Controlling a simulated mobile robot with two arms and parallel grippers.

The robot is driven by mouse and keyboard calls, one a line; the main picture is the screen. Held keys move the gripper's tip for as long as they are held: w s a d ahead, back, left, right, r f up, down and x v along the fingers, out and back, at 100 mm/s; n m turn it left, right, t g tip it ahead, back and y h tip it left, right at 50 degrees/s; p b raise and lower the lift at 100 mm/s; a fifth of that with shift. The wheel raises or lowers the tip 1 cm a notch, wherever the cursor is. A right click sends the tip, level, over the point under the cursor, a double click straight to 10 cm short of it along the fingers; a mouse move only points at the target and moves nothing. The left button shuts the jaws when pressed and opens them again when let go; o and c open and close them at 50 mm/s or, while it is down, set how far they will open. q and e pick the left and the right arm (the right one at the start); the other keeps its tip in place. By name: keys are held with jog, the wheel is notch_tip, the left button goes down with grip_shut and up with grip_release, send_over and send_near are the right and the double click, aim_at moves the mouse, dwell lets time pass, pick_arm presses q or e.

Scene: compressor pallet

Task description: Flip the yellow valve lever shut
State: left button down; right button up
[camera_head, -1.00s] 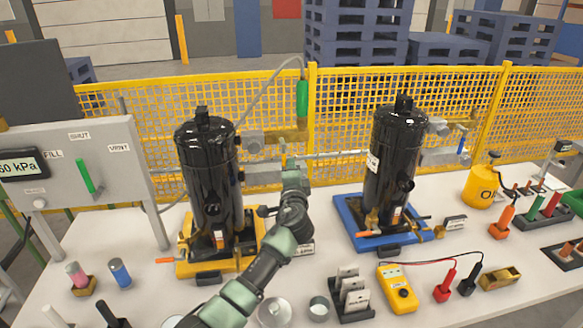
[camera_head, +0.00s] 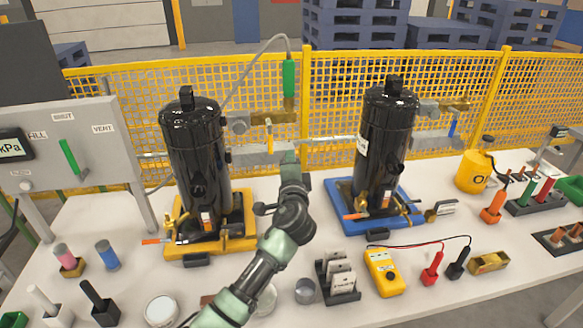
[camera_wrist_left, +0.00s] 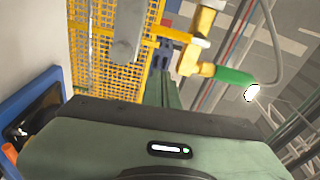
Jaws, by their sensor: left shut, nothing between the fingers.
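The yellow valve lever (camera_head: 269,134) hangs from the brass valve (camera_head: 272,117) behind and right of the left black compressor (camera_head: 196,150). In the left wrist view the lever (camera_wrist_left: 174,34) sticks out from the brass valve (camera_wrist_left: 196,45), just beyond my fingertips. My left gripper (camera_head: 289,157) is shut and empty, pointing away from me. In the head view its tip is just right of and below the lever; I cannot tell whether they touch. A green hose fitting (camera_head: 289,78) stands on the valve's right end. My right gripper is not in view.
A grey pipe block (camera_head: 252,155) runs beside the gripper, with a yellow mesh fence (camera_head: 335,95) behind. The right compressor (camera_head: 384,140) stands on a blue base (camera_head: 345,205). A gauge panel (camera_head: 75,150) is at left. Card holder (camera_head: 345,298) and yellow meter (camera_head: 384,272) lie in front.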

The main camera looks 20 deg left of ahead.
pick_arm(q)
jog(key=v, duration=0.3)
jog(key=shift+w+d, duration=0.1)
jog(key=shift+d, duration=0.05)
dwell(0.3)
